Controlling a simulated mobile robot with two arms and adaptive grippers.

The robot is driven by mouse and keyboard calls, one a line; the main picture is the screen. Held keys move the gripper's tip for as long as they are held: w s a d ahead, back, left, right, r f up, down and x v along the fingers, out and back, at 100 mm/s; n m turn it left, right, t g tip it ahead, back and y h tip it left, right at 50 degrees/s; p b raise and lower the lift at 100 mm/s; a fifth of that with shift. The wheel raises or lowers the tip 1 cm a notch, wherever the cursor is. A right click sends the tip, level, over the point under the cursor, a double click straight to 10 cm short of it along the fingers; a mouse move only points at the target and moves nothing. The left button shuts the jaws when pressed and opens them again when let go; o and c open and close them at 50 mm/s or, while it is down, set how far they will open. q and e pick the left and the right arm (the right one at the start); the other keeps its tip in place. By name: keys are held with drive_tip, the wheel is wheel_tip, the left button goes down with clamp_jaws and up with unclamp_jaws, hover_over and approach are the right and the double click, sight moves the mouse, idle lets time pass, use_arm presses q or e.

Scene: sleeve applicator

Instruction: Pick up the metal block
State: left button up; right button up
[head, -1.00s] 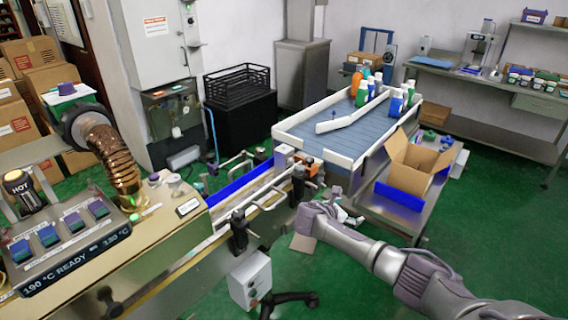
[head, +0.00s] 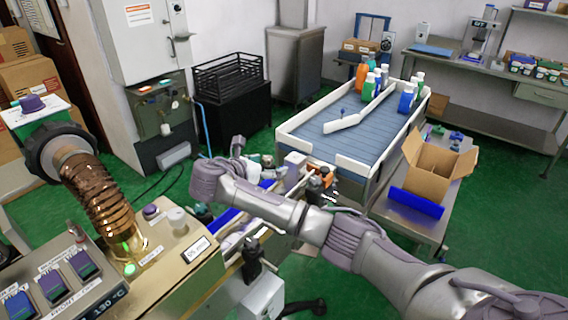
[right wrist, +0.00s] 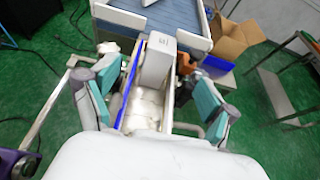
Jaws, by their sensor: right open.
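A grey box-shaped block (head: 294,167), which looks like the metal block, stands on the narrow conveyor lane near the blue belt table. It also shows in the right wrist view (right wrist: 157,61), with small dark marks on its top. My right gripper (head: 247,157) is over the lane, to the left of the block in the head view. In the right wrist view its teal-padded fingers (right wrist: 155,97) are wide apart, with the lane between them and the block farther ahead. Nothing is held. My right arm hides part of the lane. My left gripper is not in view.
The blue belt table (head: 347,130) holds several bottles behind white rails. An open cardboard box (head: 434,167) stands on a side bench. Dark clamps (head: 251,255) stick out beside the lane. A copper hose (head: 101,197) and heater panel are at the left.

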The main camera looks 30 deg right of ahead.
sight(291, 161)
drive_tip(key=x, duration=0.7)
drive_tip(key=shift+s+d+r+p, duration=0.15)
drive_tip(key=shift+d+r+p, duration=0.05)
drive_tip(key=shift+p, duration=0.1)
drive_tip(key=x, duration=0.3)
drive_tip(key=shift+f+p, duration=0.2)
drive_tip(key=shift+p, duration=0.1)
drive_tip(key=shift+x, duration=1.25)
drive_tip(key=shift+d+f, duration=0.25)
drive_tip(key=shift+f, duration=0.15)
drive_tip(key=shift+r, duration=0.1)
drive_tip(key=c, duration=1.6)
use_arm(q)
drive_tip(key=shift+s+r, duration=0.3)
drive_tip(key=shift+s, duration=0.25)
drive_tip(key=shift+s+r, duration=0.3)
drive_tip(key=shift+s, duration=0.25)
use_arm(e)
clamp_jaws()
drive_tip(key=shift+r, duration=0.1)
